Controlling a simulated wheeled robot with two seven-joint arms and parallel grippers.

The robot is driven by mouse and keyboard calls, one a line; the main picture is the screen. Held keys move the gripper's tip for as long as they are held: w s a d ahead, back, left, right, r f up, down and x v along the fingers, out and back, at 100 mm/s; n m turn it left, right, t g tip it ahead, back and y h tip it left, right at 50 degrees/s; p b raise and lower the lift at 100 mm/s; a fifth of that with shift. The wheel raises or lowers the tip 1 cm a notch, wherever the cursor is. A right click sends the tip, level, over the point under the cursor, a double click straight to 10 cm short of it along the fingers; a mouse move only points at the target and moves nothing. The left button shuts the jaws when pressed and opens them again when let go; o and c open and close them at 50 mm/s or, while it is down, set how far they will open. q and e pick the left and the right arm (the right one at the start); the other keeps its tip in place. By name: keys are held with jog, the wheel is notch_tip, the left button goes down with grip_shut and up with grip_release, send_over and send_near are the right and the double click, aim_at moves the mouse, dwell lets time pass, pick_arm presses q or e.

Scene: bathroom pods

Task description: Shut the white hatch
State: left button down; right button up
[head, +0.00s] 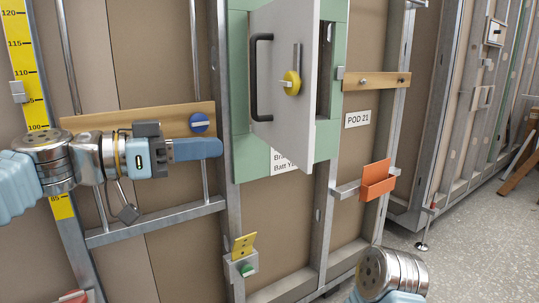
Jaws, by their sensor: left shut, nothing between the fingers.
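The white hatch (300,100) stands open in front of its green frame (240,90), with a dark opening showing at its right edge. My left gripper (215,147) is shut and empty. It points right and is left of the hatch in the picture, below the level of the handle and apart from it. Only part of my right arm shows at the bottom right; its gripper is out of view.
A wooden rail (165,117) with a blue knob (199,122) lies behind my left gripper. An orange holder (377,180) sticks out right of the hatch. A yellow tag (243,246) sits on a bracket below. Grey floor (455,220) is open at the right.

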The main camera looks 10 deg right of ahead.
aim_at(306, 126)
pick_arm(q)
notch_tip(306, 126, up, 3)
jog(key=s+m, duration=0.1)
jog(key=s, duration=0.2)
jog(key=shift+g+h, duration=0.3)
jog(key=shift+h, duration=0.1)
jog(key=d+p, duration=0.1)
jog(key=d, duration=0.3)
jog(key=w+d+p, duration=0.1)
jog(key=d, duration=0.3)
jog(key=w+d+p, duration=0.1)
jog(key=d+p, duration=0.1)
jog(key=d, duration=0.2)
jog(key=shift+w+d, duration=0.15)
jog(key=shift+w+d+f, duration=0.1)
jog(key=shift+d+f, duration=0.05)
jog(key=shift+d, duration=0.3)
pick_arm(e)
jog(key=r, duration=0.1)
jog(key=a+r, duration=0.1)
jog(key=s+r, duration=0.1)
jog(key=shift+a+r, duration=0.35)
jog(key=shift+r, duration=0.05)
pick_arm(q)
jog(key=shift+d, duration=0.1)
